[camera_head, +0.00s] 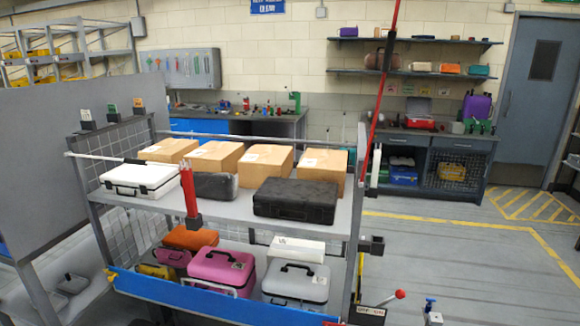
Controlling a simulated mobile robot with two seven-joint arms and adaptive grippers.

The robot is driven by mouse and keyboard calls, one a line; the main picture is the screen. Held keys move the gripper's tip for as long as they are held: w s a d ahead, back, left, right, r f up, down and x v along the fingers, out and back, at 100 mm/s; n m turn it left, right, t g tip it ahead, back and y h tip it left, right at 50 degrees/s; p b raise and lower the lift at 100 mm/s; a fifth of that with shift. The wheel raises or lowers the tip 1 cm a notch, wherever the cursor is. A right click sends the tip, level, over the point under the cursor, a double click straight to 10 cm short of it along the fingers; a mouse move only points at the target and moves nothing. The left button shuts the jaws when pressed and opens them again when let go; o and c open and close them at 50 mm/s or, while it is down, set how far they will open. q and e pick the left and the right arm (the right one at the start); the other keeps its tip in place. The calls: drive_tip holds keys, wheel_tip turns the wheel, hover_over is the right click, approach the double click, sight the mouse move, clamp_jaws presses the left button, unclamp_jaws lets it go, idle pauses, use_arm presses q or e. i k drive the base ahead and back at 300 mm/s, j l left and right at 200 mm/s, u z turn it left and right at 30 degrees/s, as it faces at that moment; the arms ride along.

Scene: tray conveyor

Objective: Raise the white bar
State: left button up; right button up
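A white bar (95,156) lies near-level at the left end of the shelf cart, at upper-shelf height. Its left end sticks out past the cart's post. Its right end has a black section (137,161) above the white case. A second, short white upright piece (374,166) stands at the cart's right end, beside a tall red bar (382,95) that is raised and slightly tilted. I cannot tell whether that piece is a bar. Neither of my grippers shows in the head view.
The cart's upper shelf (232,208) holds several cardboard boxes (265,165), a white case (140,179) and black cases (297,200). A red upright piece (189,192) stands at its front edge. A blue bar (200,297) crosses the lower shelf's front. Floor (460,270) at right is mostly clear.

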sight(144, 162)
drive_tip(key=i+j+u, duration=0.15)
drive_tip(key=u, duration=0.2)
drive_tip(key=i+u, duration=0.7)
drive_tip(key=k+j, duration=0.05)
drive_tip(key=k, duration=0.05)
